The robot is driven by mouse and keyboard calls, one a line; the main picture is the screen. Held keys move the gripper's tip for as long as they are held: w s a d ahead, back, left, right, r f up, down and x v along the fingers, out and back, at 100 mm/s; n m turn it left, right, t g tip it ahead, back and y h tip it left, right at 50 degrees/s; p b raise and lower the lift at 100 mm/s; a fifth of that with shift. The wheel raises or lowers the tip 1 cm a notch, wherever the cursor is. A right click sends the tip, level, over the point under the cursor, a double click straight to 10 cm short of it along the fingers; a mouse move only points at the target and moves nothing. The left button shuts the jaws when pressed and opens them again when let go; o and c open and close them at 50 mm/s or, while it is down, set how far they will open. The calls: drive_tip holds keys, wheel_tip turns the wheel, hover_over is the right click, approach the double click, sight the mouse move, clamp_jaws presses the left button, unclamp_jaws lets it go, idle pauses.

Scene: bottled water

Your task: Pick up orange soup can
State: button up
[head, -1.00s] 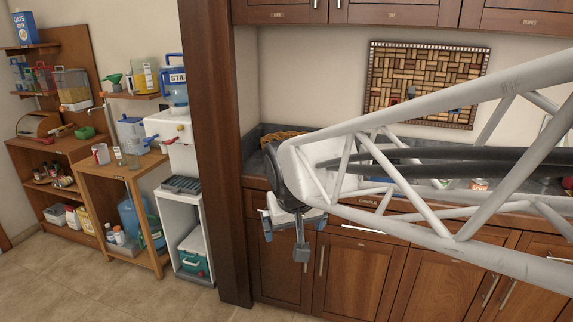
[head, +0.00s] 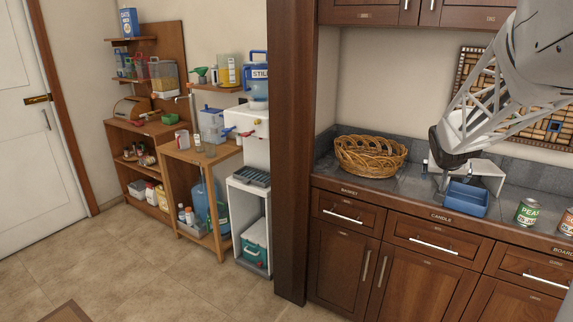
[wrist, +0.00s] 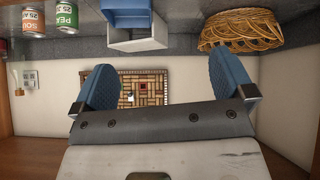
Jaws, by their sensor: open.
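The orange soup can (head: 567,224) stands on the counter at the right edge of the head view, partly cut off. In the wrist view, which shows the scene upside down, the can (wrist: 33,20) is at the top left, cut off by the frame. A green peas can (head: 527,212) stands beside it, and it also shows in the wrist view (wrist: 67,18). My gripper (wrist: 160,66) is open and empty, its two blue fingers wide apart. In the head view my gripper (head: 448,169) is near the blue bin, left of the cans and apart from them.
A blue bin (head: 468,198) stands by a white stand (head: 488,168) on the counter. A wicker basket (head: 370,156) is further left. A corkboard (head: 548,128) hangs on the wall. A wooden post (head: 289,150) separates the counter from shelves. Open floor (head: 140,260) lies at lower left.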

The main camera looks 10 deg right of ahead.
drive_tip(key=d+f+m+h, duration=0.1)
drive_tip(key=d+f, duration=0.1)
drive_tip(key=d, duration=1.2)
drive_tip(key=m+t+h, duration=0.1)
drive_tip(key=m+h, duration=0.2)
hover_over(572, 222)
drive_tip(key=s+a, duration=0.3)
wheel_tip(572, 222, down, 12)
drive_tip(key=shift+d+r, duration=0.15)
drive_tip(key=shift+d, duration=0.1)
drive_tip(key=shift+w, duration=0.1)
drive_tip(key=shift+w, duration=0.1)
drive_tip(key=shift+x, duration=1.3)
drive_tip(key=shift+x, duration=2.6)
drive_tip(key=shift+d+r, duration=0.1)
